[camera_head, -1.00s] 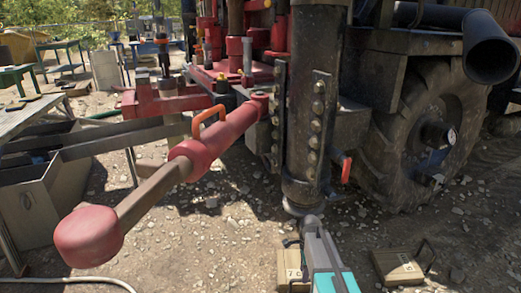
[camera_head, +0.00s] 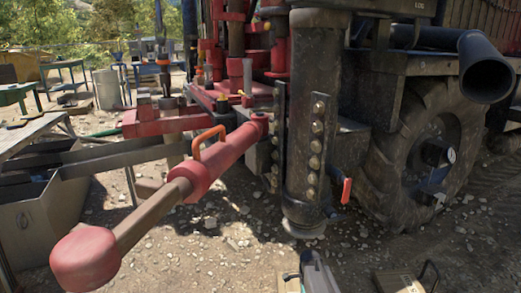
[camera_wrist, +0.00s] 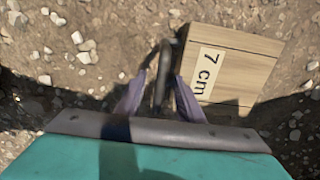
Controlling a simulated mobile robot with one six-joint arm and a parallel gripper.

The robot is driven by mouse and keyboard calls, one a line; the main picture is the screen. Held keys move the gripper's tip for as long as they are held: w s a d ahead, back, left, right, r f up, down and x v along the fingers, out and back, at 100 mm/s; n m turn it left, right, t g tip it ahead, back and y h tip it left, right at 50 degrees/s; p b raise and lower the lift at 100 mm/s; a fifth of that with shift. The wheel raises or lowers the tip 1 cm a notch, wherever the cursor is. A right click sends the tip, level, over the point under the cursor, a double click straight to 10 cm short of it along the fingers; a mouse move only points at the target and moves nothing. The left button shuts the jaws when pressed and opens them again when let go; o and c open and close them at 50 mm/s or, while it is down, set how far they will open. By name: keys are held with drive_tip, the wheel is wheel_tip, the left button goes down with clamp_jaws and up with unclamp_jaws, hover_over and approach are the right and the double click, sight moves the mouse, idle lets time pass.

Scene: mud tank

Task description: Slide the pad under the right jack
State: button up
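The right jack (camera_head: 303,150) is a thick dark upright cylinder with a row of bolts, and its round foot (camera_head: 304,228) hangs near the gravel. A wooden pad (camera_head: 287,285), cut off by the lower edge of the head view, lies in front of the foot, not under it. In the wrist view a wooden pad (camera_wrist: 237,70) marked "7 cm" lies right of my gripper (camera_wrist: 160,90). The dark handle (camera_wrist: 165,65) beside it stands between my two fingers, which look apart. My gripper (camera_head: 313,262) is low, in front of the jack foot.
Another wooden block (camera_head: 400,282) with a dark handle lies to the right. A muddy wheel (camera_head: 430,150) is right of the jack. A red arm with a wooden bar (camera_head: 150,210) sticks out at left. Stony ground (camera_head: 215,255) is free between.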

drive_tip(key=shift+c, duration=0.4)
clamp_jaws()
drive_tip(key=shift+w+r, duration=0.1)
drive_tip(key=shift+w+a+p, duration=0.1)
drive_tip(key=shift+w+p, duration=0.45)
drive_tip(key=shift+w, duration=0.45)
drive_tip(key=shift+o, duration=2.4)
unclamp_jaws()
drive_tip(key=shift+s, duration=0.1)
wheel_tip(320, 180, up, 10)
drive_tip(key=p, duration=0.8)
